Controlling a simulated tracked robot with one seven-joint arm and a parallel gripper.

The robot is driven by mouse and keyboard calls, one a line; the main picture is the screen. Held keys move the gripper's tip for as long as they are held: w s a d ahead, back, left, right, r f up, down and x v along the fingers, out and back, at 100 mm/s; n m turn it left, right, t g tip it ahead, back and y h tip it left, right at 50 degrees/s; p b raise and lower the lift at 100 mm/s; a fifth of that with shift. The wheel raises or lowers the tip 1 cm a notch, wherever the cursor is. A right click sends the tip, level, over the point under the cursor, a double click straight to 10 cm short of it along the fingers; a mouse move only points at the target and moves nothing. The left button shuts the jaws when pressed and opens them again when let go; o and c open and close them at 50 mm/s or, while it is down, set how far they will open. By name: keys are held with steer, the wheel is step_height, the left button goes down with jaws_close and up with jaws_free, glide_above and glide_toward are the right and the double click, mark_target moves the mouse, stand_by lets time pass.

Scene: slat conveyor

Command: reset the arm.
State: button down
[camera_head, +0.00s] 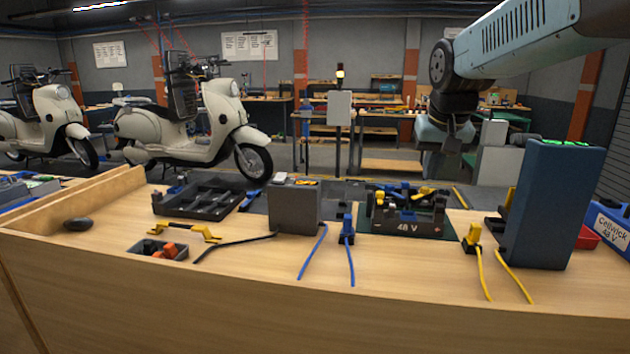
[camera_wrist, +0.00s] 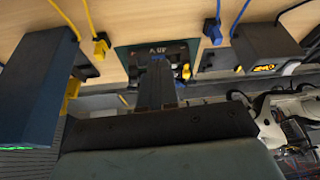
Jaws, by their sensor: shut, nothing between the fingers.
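My arm (camera_head: 530,40) reaches in from the upper right of the head view and bends down behind the bench's far side. My gripper shows in the wrist view (camera_wrist: 157,65) as two dark fingers closed together, with nothing between them. In that view the fingers overlap the dark 48 V tray (camera_wrist: 190,50), which lies beyond them; I cannot tell the gap. In the head view the same 48 V tray (camera_head: 407,228) holds blue, yellow and grey parts on the bench, left of my arm.
The wooden bench (camera_head: 240,290) carries a tall blue box (camera_head: 550,205) at right, a grey box (camera_head: 295,207), a dark parts tray (camera_head: 205,197) and a small bin (camera_head: 158,250). Yellow connectors (camera_head: 472,238) and blue connectors (camera_head: 347,230) trail cables. Scooters (camera_head: 200,125) stand behind.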

steer(key=s+f, duration=0.3)
steer(key=s, duration=0.6)
steer(key=s+f+n+t, duration=0.1)
steer(key=s+f, duration=0.2)
steer(key=s, duration=0.6)
steer(key=shift+d+f, duration=0.1)
